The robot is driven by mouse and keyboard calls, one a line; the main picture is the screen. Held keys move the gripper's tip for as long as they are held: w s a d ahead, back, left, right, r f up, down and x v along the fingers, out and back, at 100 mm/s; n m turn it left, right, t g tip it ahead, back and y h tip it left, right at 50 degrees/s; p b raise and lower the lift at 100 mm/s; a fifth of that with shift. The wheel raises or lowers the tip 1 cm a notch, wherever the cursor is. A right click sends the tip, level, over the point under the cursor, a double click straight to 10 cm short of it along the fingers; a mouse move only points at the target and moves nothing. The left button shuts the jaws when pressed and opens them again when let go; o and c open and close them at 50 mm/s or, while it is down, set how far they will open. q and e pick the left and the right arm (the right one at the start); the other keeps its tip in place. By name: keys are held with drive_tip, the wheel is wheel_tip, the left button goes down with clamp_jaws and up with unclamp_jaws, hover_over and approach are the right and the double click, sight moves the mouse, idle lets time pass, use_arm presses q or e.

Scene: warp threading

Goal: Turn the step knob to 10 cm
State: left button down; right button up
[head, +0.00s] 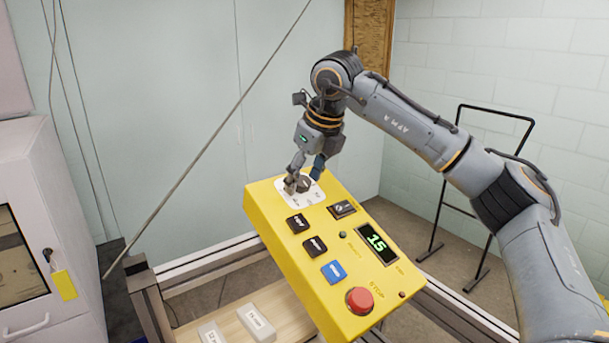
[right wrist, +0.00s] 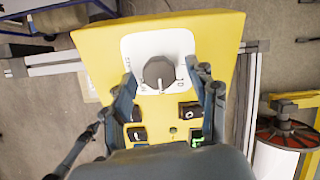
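The step knob (right wrist: 160,72) is a dark round knob with a pointer ridge on a white dial plate (right wrist: 130,46), on the yellow control box (head: 262,212). The dial's printed marks are too small to read. In the head view the knob (head: 304,184) is partly hidden by my right gripper (head: 305,176), which points down at it. In the right wrist view my right gripper's two fingers stand apart, one on each side of the knob, with gaps showing. A green display (head: 377,243) on the box reads 15. My left gripper is not in view.
The box carries dark buttons (head: 298,223), a blue button (head: 333,271), a rocker switch (head: 341,209) and a red stop button (head: 359,300). Metal rails run behind and beside it. A white cabinet (head: 40,220) stands left, a black stand (head: 470,190) right.

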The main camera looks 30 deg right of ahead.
drive_tip(key=c, duration=1.1)
drive_tip(key=shift+n, duration=0.4)
drive_tip(key=n, duration=0.3)
drive_tip(key=shift+n+p, duration=0.3)
drive_tip(key=shift+n, duration=0.1)
drive_tip(key=shift+n+p, duration=0.3)
drive_tip(key=shift+n, duration=1.7)
drive_tip(key=o, duration=1.1)
drive_tip(key=shift+o, duration=0.2)
